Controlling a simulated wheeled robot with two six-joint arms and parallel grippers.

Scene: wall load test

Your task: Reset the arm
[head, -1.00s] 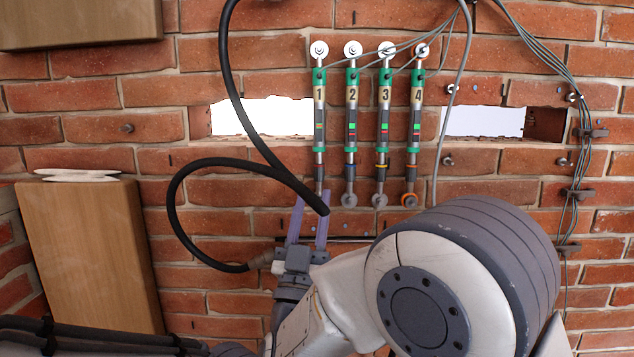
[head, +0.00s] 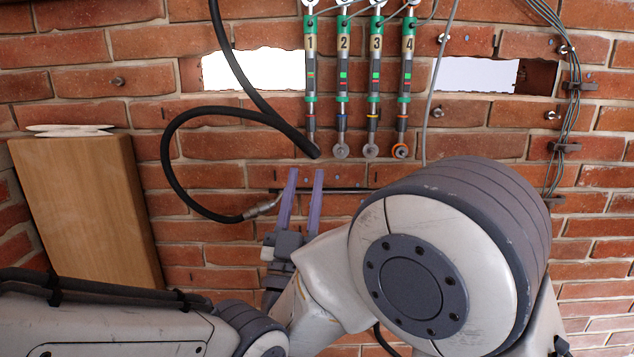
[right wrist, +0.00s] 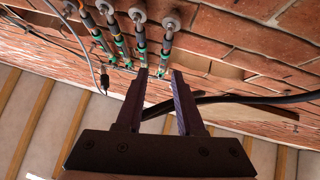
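My right arm fills the lower middle of the head view. Its gripper (head: 303,172) has two purple fingers pointing up at the brick wall (head: 250,180), with a gap between them. The fingers also show apart in the right wrist view (right wrist: 160,74), with nothing between them. The fingertips are just below the lower end of a thick black hose (head: 225,108). An arm link of mine lies along the lower left of the head view. My left gripper does not show.
Several numbered green-and-grey rods (head: 342,75) hang on the wall above the gripper. Bright openings in the wall lie left (head: 255,70) and right (head: 475,76). A wooden box (head: 85,210) stands at left. Grey cables (head: 571,110) run down the right side.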

